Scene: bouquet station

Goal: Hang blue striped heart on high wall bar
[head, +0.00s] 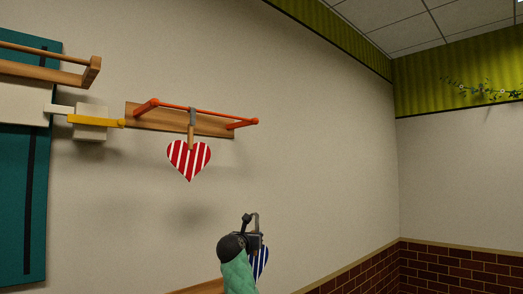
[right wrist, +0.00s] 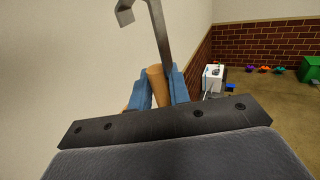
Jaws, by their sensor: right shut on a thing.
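The blue striped heart (head: 261,262) shows in the head view, partly hidden behind my right gripper (head: 254,238). In the right wrist view, my right gripper (right wrist: 158,86) has its blue fingers shut on the heart's wooden stem (right wrist: 156,80). A grey metal hook (right wrist: 155,28) rises above the stem, its bent tip free. An orange bar (head: 215,111) on a wooden wall board (head: 168,121) is above and left of the gripper, and the hook is apart from it. My left gripper is not in view.
A red striped heart (head: 189,160) hangs by a hook from the orange bar. Left of it are a yellow bar (head: 95,121) and a teal panel (head: 22,190). The orange bar's right part is free. A brick lower wall (head: 440,268) is at right.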

